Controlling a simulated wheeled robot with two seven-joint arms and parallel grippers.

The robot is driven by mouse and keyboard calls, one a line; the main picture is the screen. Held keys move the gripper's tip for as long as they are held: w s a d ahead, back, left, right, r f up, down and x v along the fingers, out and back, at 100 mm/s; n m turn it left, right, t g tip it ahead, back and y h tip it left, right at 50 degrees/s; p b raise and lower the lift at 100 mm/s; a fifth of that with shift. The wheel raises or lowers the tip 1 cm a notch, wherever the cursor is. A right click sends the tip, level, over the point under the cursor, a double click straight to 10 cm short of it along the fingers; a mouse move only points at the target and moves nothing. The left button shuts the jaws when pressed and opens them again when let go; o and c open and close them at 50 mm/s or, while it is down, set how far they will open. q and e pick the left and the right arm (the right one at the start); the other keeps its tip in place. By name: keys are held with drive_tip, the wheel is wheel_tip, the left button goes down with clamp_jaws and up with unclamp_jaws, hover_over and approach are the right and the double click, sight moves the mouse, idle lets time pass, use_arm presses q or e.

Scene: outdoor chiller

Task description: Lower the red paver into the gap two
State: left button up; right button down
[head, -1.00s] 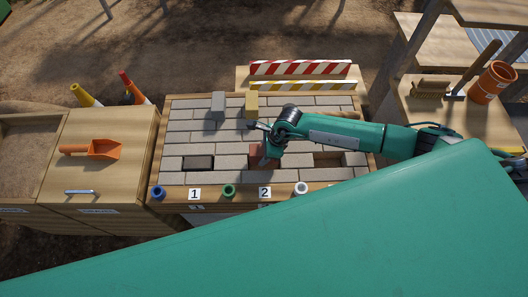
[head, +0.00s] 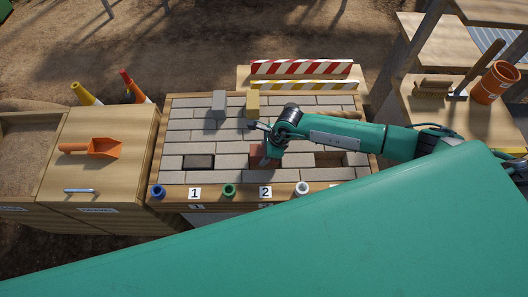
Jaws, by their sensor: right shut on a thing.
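The red paver (head: 256,153) shows as a small reddish block in the front part of the paved bench, just above the label "2" (head: 265,191). My right gripper (head: 262,157) reaches down over it from the right and is shut on it. The gripper and wrist hide much of the paver and of gap two, so I cannot tell how deep it sits. Another gap (head: 328,159), brown inside, lies to the right. My left gripper is not in view.
A grey block (head: 219,104) and a yellow block (head: 252,104) stand on the pavers (head: 187,126) behind. Striped barrier boards (head: 300,67) stand at the back. Blue, green and white rings line the front edge. An orange scoop (head: 103,148) lies on the left box. An orange bucket (head: 493,82) stands right.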

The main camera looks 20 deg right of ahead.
drive_tip(key=shift+f+b, duration=1)
drive_tip(key=shift+f, duration=0.3)
drive_tip(key=shift+r, duration=0.15)
drive_tip(key=c, duration=0.6)
unclamp_jaws()
drive_tip(key=shift+c, duration=0.2)
drive_tip(key=shift+c, duration=0.4)
